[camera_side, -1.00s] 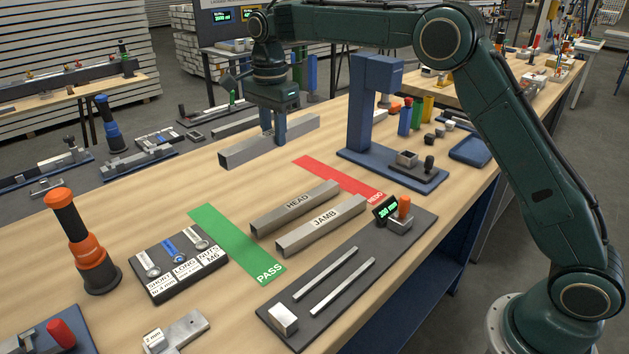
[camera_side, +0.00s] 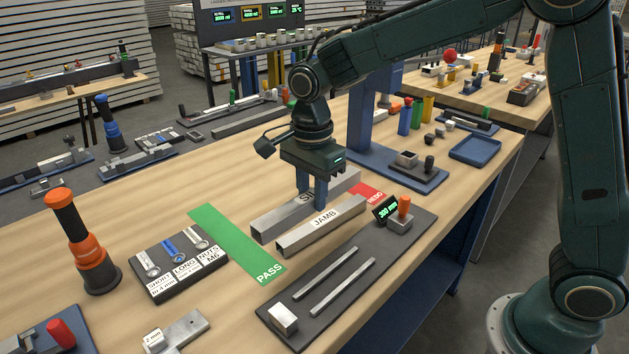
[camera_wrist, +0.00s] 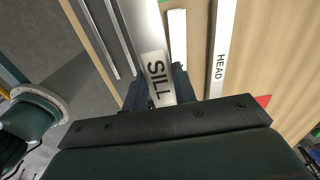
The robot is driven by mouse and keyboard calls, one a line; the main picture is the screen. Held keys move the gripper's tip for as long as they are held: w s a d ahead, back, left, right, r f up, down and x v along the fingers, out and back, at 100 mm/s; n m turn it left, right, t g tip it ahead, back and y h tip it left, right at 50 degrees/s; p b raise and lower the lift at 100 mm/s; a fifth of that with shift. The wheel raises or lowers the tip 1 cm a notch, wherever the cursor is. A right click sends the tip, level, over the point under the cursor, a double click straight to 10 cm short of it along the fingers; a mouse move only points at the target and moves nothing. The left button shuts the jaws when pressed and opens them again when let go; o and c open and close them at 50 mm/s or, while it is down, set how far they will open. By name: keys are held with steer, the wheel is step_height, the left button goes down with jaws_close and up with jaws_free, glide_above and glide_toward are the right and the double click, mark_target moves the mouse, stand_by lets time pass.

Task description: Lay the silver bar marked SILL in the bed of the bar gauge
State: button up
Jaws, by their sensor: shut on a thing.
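My gripper (camera_side: 313,197) is shut on the silver bar marked SILL (camera_side: 284,218), holding it raised near its middle. In the wrist view the SILL bar (camera_wrist: 143,32) runs between my fingers with its label facing up. In the side view it appears just behind the JAMB bar (camera_side: 322,228) and covers the HEAD bar, which shows in the wrist view (camera_wrist: 222,45). The bar gauge (camera_side: 283,344) lies on the bench to the front right. Its bed has two bare parallel rails (camera_side: 342,287), an end block (camera_side: 283,319) and a display reading 300 mm (camera_side: 385,211).
A green PASS strip (camera_side: 235,243) and a red REDO strip (camera_side: 366,193) lie on the bench. A fastener tray (camera_side: 178,264) and an orange-black tool (camera_side: 80,245) stand left. A blue stand (camera_side: 370,120) rises behind my gripper. The bench's right edge runs beside the gauge.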

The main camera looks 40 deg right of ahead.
steer(key=s+f, duration=0.3)
steer(key=s, duration=0.6)
steer(key=shift+d+f, duration=0.1)
steer(key=shift+f, duration=0.2)
steer(key=shift+f, duration=2.5)
steer(key=shift+f, duration=0.65)
steer(key=o, duration=1.7)
steer(key=shift+r, duration=0.15)
step_height(320, 180, up, 7)
